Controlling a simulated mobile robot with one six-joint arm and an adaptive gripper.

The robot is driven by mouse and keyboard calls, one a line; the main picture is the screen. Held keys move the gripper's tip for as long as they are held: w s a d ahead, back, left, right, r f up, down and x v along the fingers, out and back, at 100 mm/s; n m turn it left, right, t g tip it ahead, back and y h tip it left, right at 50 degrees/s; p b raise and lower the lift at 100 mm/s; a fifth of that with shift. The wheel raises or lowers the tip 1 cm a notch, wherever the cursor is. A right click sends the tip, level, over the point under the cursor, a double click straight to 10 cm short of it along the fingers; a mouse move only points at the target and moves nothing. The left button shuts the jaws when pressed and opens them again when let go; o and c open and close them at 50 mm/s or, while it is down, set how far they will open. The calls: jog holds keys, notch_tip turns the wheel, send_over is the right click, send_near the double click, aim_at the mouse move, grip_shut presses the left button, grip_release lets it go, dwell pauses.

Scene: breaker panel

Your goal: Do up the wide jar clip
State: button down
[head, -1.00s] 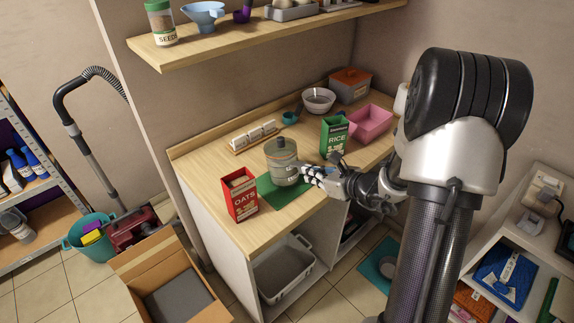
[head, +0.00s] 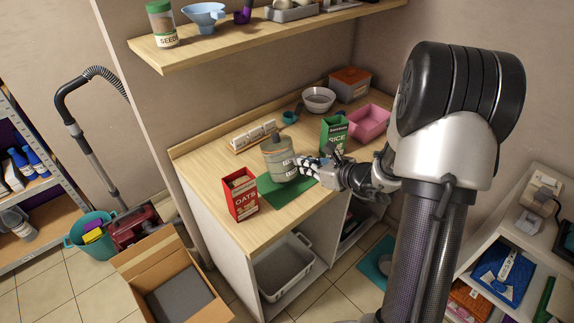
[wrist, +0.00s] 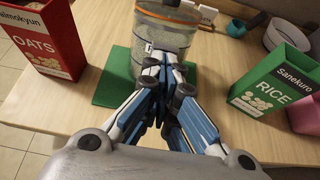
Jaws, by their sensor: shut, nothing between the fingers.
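The glass jar (head: 279,163) stands upright on a green mat (head: 268,192) on the wooden counter. It has a pale band around it and a grey top. My gripper (head: 301,162) is at the jar's right side in the head view. In the wrist view my gripper (wrist: 164,62) has its fingertips together at the front of the jar, touching or very near it. The fingers hide part of the jar's front. The clip is too small or hidden to make out clearly.
The red oats box (head: 241,196) stands left of the jar, and the green rice box (head: 333,136) right of it. A shelf (head: 250,38) hangs above.

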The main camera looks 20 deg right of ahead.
aim_at(298, 156)
jog(key=shift+w+a+r+p, duration=0.15)
jog(key=shift+w+r+p, duration=0.1)
jog(key=shift+w+r, duration=0.25)
jog(key=shift+w+a+r+p, duration=0.15)
jog(key=shift+w+r+p, duration=0.1)
jog(key=shift+w+r, duration=0.2)
jog(key=shift+r, duration=0.1)
jog(key=shift+w+a+r+p, duration=0.2)
jog(key=shift+w+r+p, duration=0.25)
jog(key=shift+r, duration=0.15)
jog(key=shift+w+a+r+p, duration=0.2)
jog(key=shift+w+r+p, duration=0.2)
jog(key=shift+r, duration=0.2)
jog(key=shift+s+d+f+b, duration=0.2)
jog(key=shift+s+f+b, duration=0.3)
jog(key=shift+f+b, duration=0.15)
jog(key=s+d+r+p, duration=0.1)
jog(key=s+r+p, duration=0.2)
jog(key=s+r, duration=0.1)
jog(key=shift+s+d+r, duration=0.35)
jog(key=shift+d+r, duration=0.05)
